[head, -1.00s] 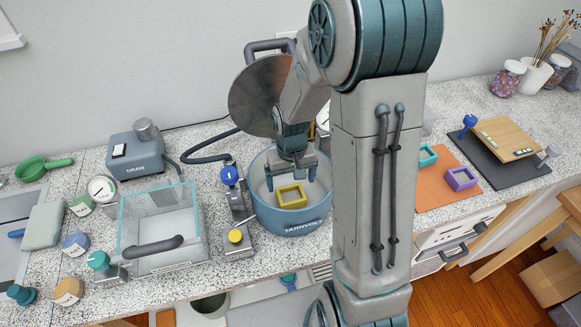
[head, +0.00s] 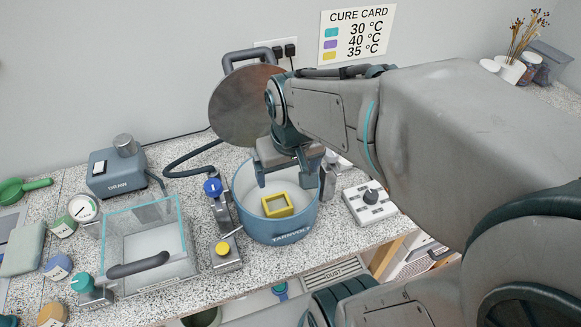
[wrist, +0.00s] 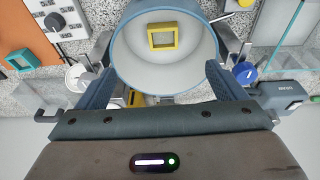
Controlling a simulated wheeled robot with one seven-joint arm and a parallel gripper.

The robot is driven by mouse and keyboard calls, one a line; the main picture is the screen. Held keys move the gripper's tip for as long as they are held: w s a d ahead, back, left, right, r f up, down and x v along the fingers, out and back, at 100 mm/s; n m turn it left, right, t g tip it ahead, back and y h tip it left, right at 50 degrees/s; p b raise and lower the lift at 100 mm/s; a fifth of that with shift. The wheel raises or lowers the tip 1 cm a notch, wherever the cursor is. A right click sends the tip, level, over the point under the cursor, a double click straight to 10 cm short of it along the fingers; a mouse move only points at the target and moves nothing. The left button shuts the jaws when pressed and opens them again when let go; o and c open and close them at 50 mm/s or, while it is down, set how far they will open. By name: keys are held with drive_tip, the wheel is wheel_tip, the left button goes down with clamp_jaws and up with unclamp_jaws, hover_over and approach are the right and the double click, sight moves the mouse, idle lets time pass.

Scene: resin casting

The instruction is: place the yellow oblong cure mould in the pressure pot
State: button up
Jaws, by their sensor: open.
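The yellow oblong cure mould (head: 278,212), a hollow rectangular frame, lies inside the blue pressure pot (head: 285,238), apparently on its floor. The mould also shows in the wrist view (wrist: 152,40), inside the pale interior of the pot (wrist: 195,65). The pot's round lid (head: 232,108) stands open behind it. My gripper (head: 284,183) is open and empty above the pot, its fingers spread and apart from the mould. In the wrist view my gripper's fingers (wrist: 158,85) stand either side of the near rim.
A clear glass-walled chamber (head: 150,235) and valves with blue (head: 213,188) and yellow (head: 223,248) knobs are left of the pot. A cure card (head: 357,35) hangs on the wall.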

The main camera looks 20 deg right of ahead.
drive_tip(key=s+r+t, duration=0.1)
drive_tip(key=s+r, duration=0.1)
drive_tip(key=s, duration=0.3)
drive_tip(key=shift+s+a+r, duration=0.15)
drive_tip(key=shift+r, duration=0.25)
idle(0.6)
